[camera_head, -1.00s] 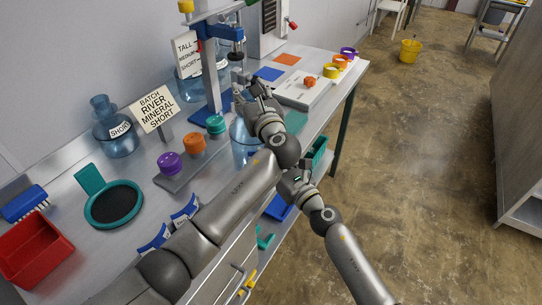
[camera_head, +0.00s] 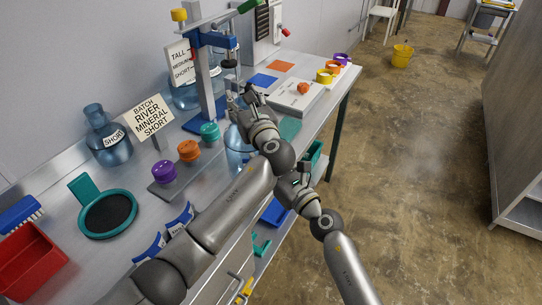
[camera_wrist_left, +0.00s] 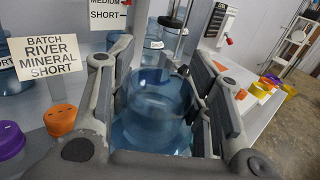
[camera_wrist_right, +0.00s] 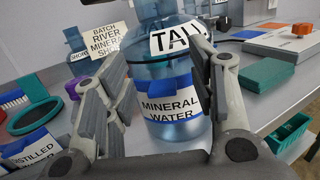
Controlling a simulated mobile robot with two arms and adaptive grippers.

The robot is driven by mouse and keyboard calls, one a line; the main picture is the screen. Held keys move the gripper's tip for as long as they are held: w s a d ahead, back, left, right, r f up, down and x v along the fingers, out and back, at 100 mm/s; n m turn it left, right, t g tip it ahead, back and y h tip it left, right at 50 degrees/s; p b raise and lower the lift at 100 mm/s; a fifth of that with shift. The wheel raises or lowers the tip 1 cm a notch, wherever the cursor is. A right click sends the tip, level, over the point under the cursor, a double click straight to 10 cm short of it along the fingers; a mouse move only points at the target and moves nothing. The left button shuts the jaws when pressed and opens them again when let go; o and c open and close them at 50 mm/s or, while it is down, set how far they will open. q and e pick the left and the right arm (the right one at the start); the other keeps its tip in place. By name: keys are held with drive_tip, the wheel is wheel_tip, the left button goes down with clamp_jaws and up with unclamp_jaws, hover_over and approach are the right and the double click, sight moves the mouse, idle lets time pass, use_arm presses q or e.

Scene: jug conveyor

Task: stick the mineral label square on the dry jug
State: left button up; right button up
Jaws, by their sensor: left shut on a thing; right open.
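A clear blue jug (camera_head: 238,150) stands at the bench's front edge, partly hidden by my left arm. My left gripper (camera_head: 245,102) is shut on its upper part; the jug also shows between those fingers in the left wrist view (camera_wrist_left: 160,100). In the right wrist view the jug has a "TALL" tag at its shoulder. A white "MINERAL WATER" label (camera_wrist_right: 172,106) with a blue strip above lies against its front, its edge sloping slightly up to the right. I cannot tell whether it is stuck down. My right gripper (camera_head: 296,180) is open in front of the jug, fingers either side of the label.
A "SHORT" jug (camera_head: 108,140) stands at the back left beside a "BATCH RIVER MINERAL SHORT" sign (camera_head: 149,118). Purple (camera_head: 164,171), orange (camera_head: 189,150) and teal caps stand on a grey rack. A blue press (camera_head: 207,80) stands behind my left gripper. Blue label holders (camera_head: 180,218) lie near the front edge.

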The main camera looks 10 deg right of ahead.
use_arm(q)
drive_tip(key=shift+f, duration=0.15)
use_arm(e)
drive_tip(key=shift+s+d+r, duration=0.25)
drive_tip(key=shift+s+r, duration=0.15)
drive_tip(key=shift+r, duration=0.25)
drive_tip(key=shift+s+d+r, duration=0.2)
drive_tip(key=shift+s+r, duration=0.15)
drive_tip(key=shift+r, duration=0.3)
use_arm(q)
drive_tip(key=o, duration=1.2)
